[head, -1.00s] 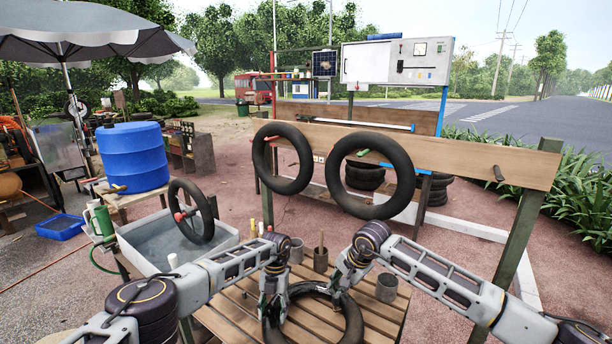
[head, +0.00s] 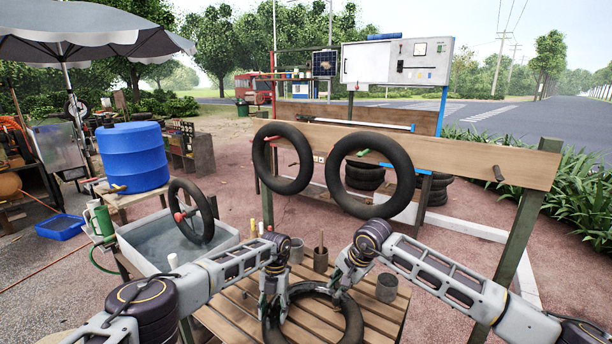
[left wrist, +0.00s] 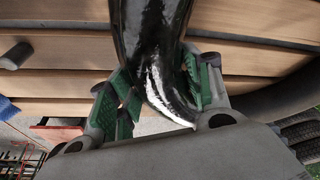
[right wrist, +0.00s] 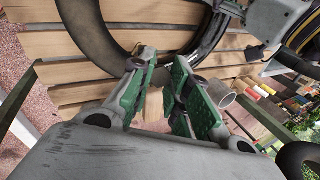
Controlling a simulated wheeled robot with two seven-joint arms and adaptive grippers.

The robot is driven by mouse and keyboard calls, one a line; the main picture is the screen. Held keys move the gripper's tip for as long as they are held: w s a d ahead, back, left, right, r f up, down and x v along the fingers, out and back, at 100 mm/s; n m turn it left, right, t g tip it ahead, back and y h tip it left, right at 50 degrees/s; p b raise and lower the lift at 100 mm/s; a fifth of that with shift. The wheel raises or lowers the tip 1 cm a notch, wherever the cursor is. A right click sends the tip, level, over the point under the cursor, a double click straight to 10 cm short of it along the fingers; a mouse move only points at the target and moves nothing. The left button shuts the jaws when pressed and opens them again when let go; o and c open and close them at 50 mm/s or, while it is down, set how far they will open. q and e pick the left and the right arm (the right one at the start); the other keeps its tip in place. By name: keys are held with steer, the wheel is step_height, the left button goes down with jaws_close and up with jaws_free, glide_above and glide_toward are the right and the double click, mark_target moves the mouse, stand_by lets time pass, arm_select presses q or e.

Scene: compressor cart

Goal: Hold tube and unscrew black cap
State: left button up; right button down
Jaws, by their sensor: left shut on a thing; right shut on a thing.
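The black inner tube (head: 354,322) lies on the slatted wooden table. My left gripper (head: 273,300) is shut around the tube's left side; in the left wrist view the glossy tube (left wrist: 150,35) passes between its green-padded fingers. My right gripper (head: 338,289) is at the tube's upper right, pointing down at its inner edge. In the right wrist view the right gripper's green-padded fingers (right wrist: 160,82) are close together beside the tube (right wrist: 88,38). The black cap cannot be made out; it is hidden at the right fingertips.
A grey cup (head: 387,289) stands right of my right gripper. A can with a stick (head: 320,260) and another can stand at the table's back. A water basin (head: 150,245) is at left. Two tubes (head: 372,190) hang from a wooden board behind.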

steer(key=shift+s+d+r, duration=0.1)
steer(key=shift+s+r, duration=0.3)
steer(key=shift+r, duration=0.35)
steer(key=shift+s+r, duration=0.45)
steer(key=shift+r, duration=0.3)
steer(key=shift+s+d+r, duration=0.1)
steer(key=shift+s+r, duration=0.3)
steer(key=shift+r, duration=0.35)
steer(key=shift+r, duration=0.1)
steer(key=shift+r, duration=2.4)
arm_select(q)
steer(key=o, duration=1.3)
steer(key=v, duration=1.2)
